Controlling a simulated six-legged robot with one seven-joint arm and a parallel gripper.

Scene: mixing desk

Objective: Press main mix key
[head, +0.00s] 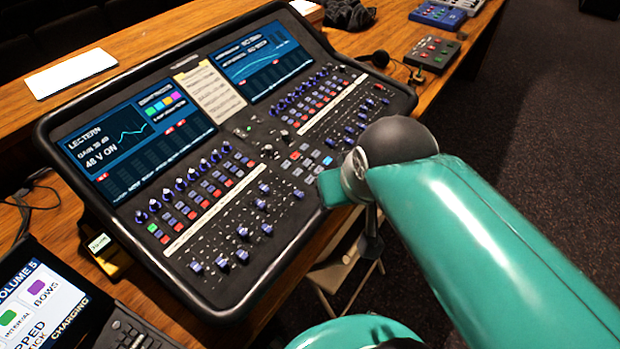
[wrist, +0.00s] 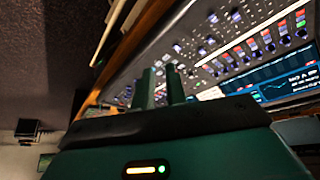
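The mixing desk (head: 245,215) lies tilted on the wooden table in the head view, with two lit screens, rows of knobs, faders and small coloured keys. A block of grey, red and blue keys (head: 305,152) sits right of its middle. I cannot read which one is the main mix key. Contact with a key cannot be made out. In the head view my arm's joint hides part of the desk's right side.
A white tablet or sheet (head: 70,73) lies behind the desk. A small box with buttons (head: 432,53) and a blue device (head: 438,14) stand at the far right. A laptop-like device (head: 60,305) is at the lower left. A folding chair (head: 343,265) stands below the table edge.

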